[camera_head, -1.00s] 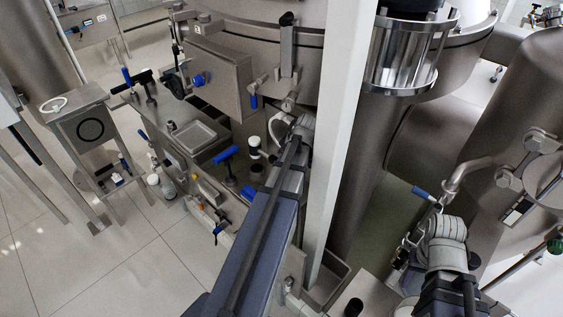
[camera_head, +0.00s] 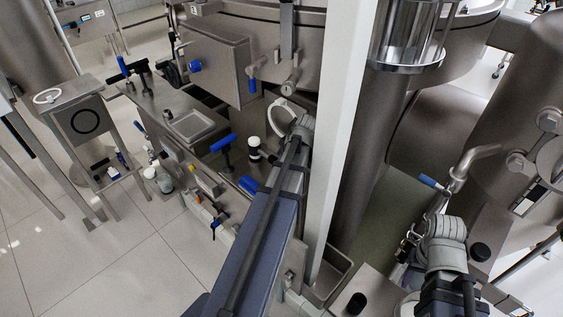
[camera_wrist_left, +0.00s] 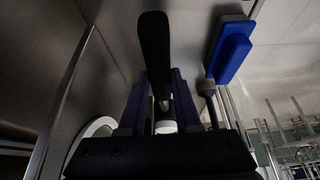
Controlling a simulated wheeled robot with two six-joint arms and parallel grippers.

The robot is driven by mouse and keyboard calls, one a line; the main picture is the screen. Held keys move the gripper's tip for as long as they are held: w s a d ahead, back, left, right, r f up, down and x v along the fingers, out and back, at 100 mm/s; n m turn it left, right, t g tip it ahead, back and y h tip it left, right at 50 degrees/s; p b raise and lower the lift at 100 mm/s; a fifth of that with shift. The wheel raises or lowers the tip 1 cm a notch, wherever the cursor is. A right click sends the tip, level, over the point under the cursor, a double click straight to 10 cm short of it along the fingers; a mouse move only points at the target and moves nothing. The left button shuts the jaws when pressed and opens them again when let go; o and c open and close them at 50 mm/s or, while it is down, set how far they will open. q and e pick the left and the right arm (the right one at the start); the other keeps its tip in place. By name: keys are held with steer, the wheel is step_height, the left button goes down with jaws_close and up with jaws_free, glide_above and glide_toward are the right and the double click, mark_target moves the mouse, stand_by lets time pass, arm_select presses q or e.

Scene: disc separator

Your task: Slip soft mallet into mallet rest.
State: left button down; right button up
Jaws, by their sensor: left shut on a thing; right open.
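The soft mallet (camera_head: 254,147) is a small head with white ends and a dark middle band. In the head view it shows just left of my left wrist, and its short dark handle runs right to my left gripper (camera_head: 272,158), which is mostly hidden by the arm. In the left wrist view my left gripper (camera_wrist_left: 162,118) is shut on it, and a dark part of the mallet (camera_wrist_left: 155,45) stands up between the fingers. My right gripper (camera_head: 409,240) is open, beside the machine at the lower right. I cannot pick out the mallet rest for certain.
A blue T-handle (camera_head: 222,145) stands on the steel bench close left of the mallet; a blue bar (camera_wrist_left: 228,55) shows large in the left wrist view. A recessed tray (camera_head: 193,125) lies beyond. A pale post (camera_head: 345,120) rises right of my left arm. Left floor is open.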

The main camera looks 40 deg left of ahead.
arm_select(q)
steer(key=shift+f+b, duration=0.65)
steer(key=shift+b, duration=0.05)
stand_by(0.5)
steer(key=shift+f+b, duration=0.45)
steer(key=shift+f, duration=0.25)
steer(key=shift+f+b, duration=0.35)
steer(key=shift+b, duration=0.25)
steer(key=c, duration=0.5)
jaws_free()
steer(key=shift+d, duration=0.1)
